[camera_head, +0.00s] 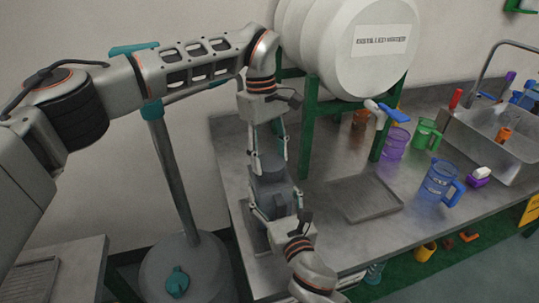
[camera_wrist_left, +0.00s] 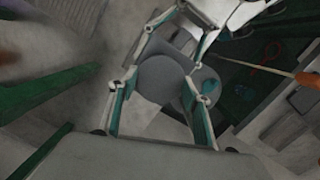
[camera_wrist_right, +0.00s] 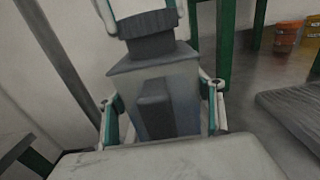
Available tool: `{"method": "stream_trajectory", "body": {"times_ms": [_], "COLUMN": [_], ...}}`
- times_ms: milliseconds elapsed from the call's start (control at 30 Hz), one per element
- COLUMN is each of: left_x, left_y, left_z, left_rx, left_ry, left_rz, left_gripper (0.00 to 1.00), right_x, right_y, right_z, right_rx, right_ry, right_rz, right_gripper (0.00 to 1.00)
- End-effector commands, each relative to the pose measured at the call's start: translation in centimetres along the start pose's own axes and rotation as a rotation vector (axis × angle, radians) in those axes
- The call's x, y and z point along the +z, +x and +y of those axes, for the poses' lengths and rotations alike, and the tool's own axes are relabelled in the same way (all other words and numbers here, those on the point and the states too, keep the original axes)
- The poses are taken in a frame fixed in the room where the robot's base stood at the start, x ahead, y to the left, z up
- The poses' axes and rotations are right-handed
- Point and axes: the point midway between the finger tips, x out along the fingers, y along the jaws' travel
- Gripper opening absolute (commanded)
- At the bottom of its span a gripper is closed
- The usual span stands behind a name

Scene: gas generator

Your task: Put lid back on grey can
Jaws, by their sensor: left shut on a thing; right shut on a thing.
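The grey can (camera_head: 272,187) stands near the table's left side. My right gripper (camera_head: 275,196) is shut on it from the front, one finger on each side. In the right wrist view the can's boxy body (camera_wrist_right: 180,85) with a dark raised block fills the space between the fingers. My left gripper (camera_head: 267,172) points down right above the can, shut on the grey lid (camera_head: 267,160). In the left wrist view the lid's round top (camera_wrist_left: 160,77) shows between the fingers. The lid is over the can's top; I cannot tell whether it is seated.
A grey tray (camera_head: 365,198) lies right of the can. A white drum (camera_head: 350,65) on a green stand (camera_head: 310,120) is behind. A blue mug (camera_head: 438,182), a purple cup (camera_head: 395,143), a green mug (camera_head: 425,134) and a sink (camera_head: 497,140) are farther right.

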Motion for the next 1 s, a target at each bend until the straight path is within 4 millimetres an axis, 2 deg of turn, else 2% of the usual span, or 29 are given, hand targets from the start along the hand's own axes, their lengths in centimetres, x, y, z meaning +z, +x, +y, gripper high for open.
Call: {"method": "stream_trajectory", "body": {"times_ms": [433, 467, 567, 900, 1000], "left_x": [-0.16, -0.16, -0.13, -0.06, -0.09], "left_y": [0.83, 0.8, 0.8, 0.79, 0.8], "left_z": [-0.03, -0.02, 0.0, 0.13, 0.12], "left_rx": [-0.001, 0.0, -0.006, -0.07, -0.081], "left_ry": [-0.001, 0.0, 0.029, 0.446, 0.524], "left_rz": [0.001, 0.001, 0.002, 0.004, 0.002], "left_gripper": [0.35, 0.35, 0.35, 0.35, 0.35], "right_x": [-0.06, -0.06, -0.06, -0.07, -0.07], "right_y": [-0.02, -0.02, -0.02, -0.02, -0.02], "right_z": [0.03, 0.03, 0.03, 0.03, 0.02], "right_rx": [0.0, 0.0, 0.0, 0.0, 0.0], "right_ry": [0.0, 0.0, 0.0, 0.0, 0.0], "right_rz": [0.001, 0.001, 0.001, 0.001, 0.001], "right_gripper": [0.28, 0.06, 0.06, 0.06, 0.06]}}
